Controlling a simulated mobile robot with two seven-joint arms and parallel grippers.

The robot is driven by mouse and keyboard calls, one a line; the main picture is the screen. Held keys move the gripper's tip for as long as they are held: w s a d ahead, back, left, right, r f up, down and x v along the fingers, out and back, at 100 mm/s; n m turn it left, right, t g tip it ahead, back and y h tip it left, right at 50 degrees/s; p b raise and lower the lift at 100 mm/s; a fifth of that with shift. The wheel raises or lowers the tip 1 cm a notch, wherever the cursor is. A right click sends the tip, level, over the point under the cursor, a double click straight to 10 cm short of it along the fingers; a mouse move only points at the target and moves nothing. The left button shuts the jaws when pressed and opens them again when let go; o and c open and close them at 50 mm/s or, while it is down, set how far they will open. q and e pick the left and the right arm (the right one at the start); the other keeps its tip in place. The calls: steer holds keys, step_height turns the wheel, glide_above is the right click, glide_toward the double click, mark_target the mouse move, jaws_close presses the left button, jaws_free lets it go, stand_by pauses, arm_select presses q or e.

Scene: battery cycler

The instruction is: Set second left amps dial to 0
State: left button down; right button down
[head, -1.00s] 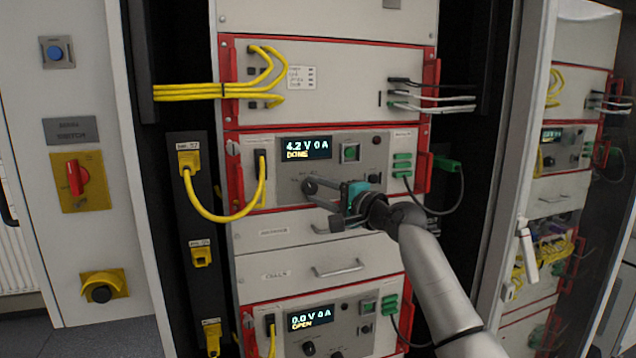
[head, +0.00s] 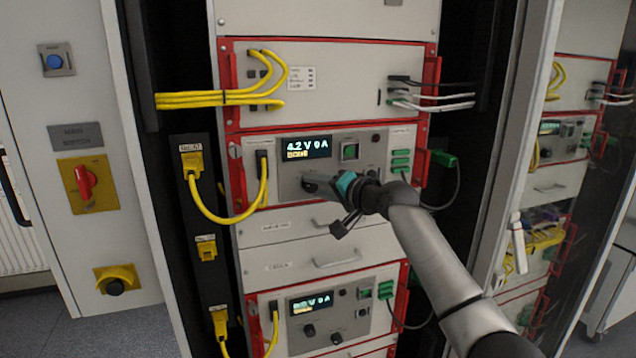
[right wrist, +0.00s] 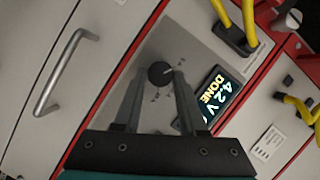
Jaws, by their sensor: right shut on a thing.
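My right gripper (head: 308,184) reaches the front panel of the upper cycler unit (head: 375,160), just below its display (head: 306,149), which reads 4.2 V 0 A with a line under it. In the right wrist view the two fingers stand on either side of a round black dial (right wrist: 160,74) with a pale pointer line, and the gripper is shut on it. The display also shows there (right wrist: 217,99), reading 4.2 V and DONE. My left gripper is not in view.
A lower unit with a display (head: 311,303) and two black dials (head: 309,331) sits below, past drawer handles (head: 338,257). Yellow cables (head: 225,219) loop at the left, and a green plug (head: 443,158) stands out at the right. A glass door (head: 515,150) is at the right.

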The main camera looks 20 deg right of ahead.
stand_by(0.3)
steer(key=shift+c, duration=2.3)
jaws_free()
steer(key=shift+s, duration=0.1)
steer(key=b+v, duration=0.2)
steer(key=v, duration=1.3)
